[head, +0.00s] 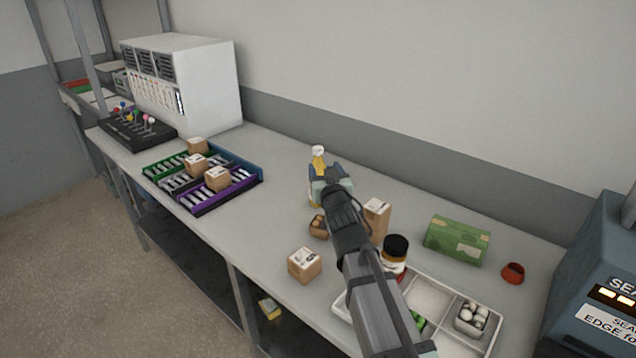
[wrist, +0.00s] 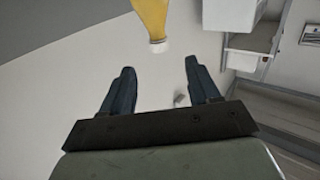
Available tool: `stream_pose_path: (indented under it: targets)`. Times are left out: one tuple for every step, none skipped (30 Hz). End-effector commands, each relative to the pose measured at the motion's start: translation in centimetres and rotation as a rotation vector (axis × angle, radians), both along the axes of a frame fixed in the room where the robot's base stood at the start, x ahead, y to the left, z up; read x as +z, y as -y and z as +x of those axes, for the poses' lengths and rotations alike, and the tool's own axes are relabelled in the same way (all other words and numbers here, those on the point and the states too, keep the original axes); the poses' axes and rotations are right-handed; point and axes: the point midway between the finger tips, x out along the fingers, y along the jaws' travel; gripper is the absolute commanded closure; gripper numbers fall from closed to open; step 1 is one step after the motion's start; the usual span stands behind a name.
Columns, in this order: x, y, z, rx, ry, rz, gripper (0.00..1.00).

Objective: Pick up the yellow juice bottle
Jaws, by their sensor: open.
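The yellow juice bottle (head: 319,160) has a white cap and stands on the table towards the wall. My gripper hides much of its lower part in the head view. In the wrist view the bottle (wrist: 151,18) shows at the top edge, its white cap pointing down in the picture and its far end cut off. My gripper (head: 328,184) is open and appears empty. In the wrist view its two fingers (wrist: 159,66) are spread, with the cap beyond the fingertips, not between them. Whether any part touches the bottle cannot be told.
Small cardboard boxes (head: 305,265) and a tall carton (head: 376,220) stand near my arm. A dark-lidded jar (head: 396,247), a white divided tray (head: 430,296) and a green package (head: 456,240) lie to the right. Coloured racks (head: 222,198) stand left. The tabletop between racks and bottle is clear.

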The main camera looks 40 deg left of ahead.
Motion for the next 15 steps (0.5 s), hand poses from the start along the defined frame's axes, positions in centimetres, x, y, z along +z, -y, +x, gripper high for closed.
stream_pose_path:
  targets:
    - [0.0, -1.1, 0.9, 0.0, 0.0, 0.0, 0.39]
    - [0.0, -1.5, 1.2, 0.0, 0.0, 0.0, 0.39]
    - [0.0, -2.0, 1.7, 0.0, 0.0, 0.0, 0.39]
    - [0.0, -2.5, 2.0, 0.0, 0.0, 0.0, 0.39]
    - [0.0, -2.9, 2.4, 0.0, 0.0, 0.0, 0.39]
    - [0.0, -3.4, 2.8, 0.0, 0.0, 0.0, 0.39]
    - [0.0, -3.7, 3.1, 0.0, -0.001, -0.001, 0.39]
    - [0.0, -4.0, 3.3, 0.0, -0.001, -0.001, 0.39]
    - [0.0, -4.3, 3.5, 0.0, -0.001, -0.001, 0.39]
    - [0.0, -4.4, 3.7, 0.0, -0.001, -0.001, 0.39]
    - [0.0, -4.6, 3.8, 0.0, -0.001, -0.001, 0.39]
    - [0.0, -4.6, 3.9, 0.0, 0.0, 0.0, 0.39]
    - [0.0, -4.7, 3.9, 0.0, 0.0, 0.0, 0.39]
    - [0.0, -4.8, 4.0, 0.0, 0.0, 0.0, 0.39]
    - [0.0, -4.9, 4.1, 0.0, -0.001, -0.001, 0.39]
